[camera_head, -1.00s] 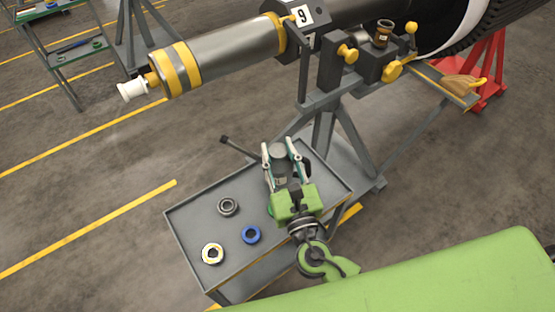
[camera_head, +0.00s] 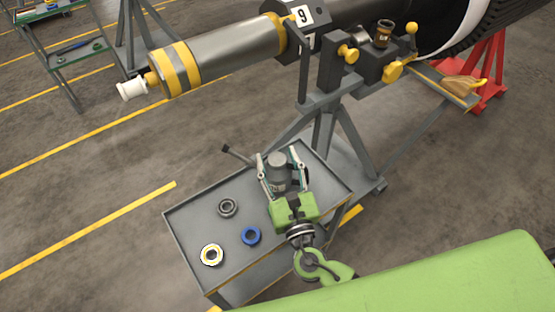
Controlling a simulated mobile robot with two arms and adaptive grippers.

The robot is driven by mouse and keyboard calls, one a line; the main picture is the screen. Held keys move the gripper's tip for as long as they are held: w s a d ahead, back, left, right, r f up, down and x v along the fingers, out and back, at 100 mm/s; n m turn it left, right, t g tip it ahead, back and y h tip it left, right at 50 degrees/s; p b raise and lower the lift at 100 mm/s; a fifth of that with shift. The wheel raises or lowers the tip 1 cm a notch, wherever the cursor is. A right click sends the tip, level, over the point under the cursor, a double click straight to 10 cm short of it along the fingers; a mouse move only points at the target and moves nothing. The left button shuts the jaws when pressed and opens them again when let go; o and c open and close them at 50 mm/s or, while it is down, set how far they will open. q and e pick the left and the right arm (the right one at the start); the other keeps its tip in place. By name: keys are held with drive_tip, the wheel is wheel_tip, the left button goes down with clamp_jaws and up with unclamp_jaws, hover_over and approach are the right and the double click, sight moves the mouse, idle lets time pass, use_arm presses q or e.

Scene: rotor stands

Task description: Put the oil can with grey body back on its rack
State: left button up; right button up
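The oil can with grey body (camera_head: 279,178) has a round grey top and a long thin dark spout pointing to the upper left. My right gripper (camera_head: 278,160) has one finger on each side of the can and is shut on it. The can is over the back right part of the grey cart's top tray (camera_head: 190,222); I cannot tell whether its base touches the tray. Its lower part is hidden by my gripper. I cannot make out a rack for the can. My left gripper is not in view.
On the tray lie a dark ring (camera_head: 228,207), a blue ring (camera_head: 251,236) and a white-and-yellow ring (camera_head: 212,254). A grey stand (camera_head: 325,125) carrying a large rotor shaft (camera_head: 230,52) rises just behind the cart. Open floor lies to the left.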

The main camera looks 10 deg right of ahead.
drive_tip(key=shift+r, duration=0.3)
drive_tip(key=s, duration=0.3)
drive_tip(key=s+f+b, duration=0.1)
drive_tip(key=s, duration=0.3)
drive_tip(key=s+b, duration=0.1)
drive_tip(key=s, duration=0.2)
drive_tip(key=shift+s+d+f, duration=0.2)
drive_tip(key=shift+s, duration=0.2)
drive_tip(key=shift+s+r, duration=0.1)
drive_tip(key=shift+s, duration=0.5)
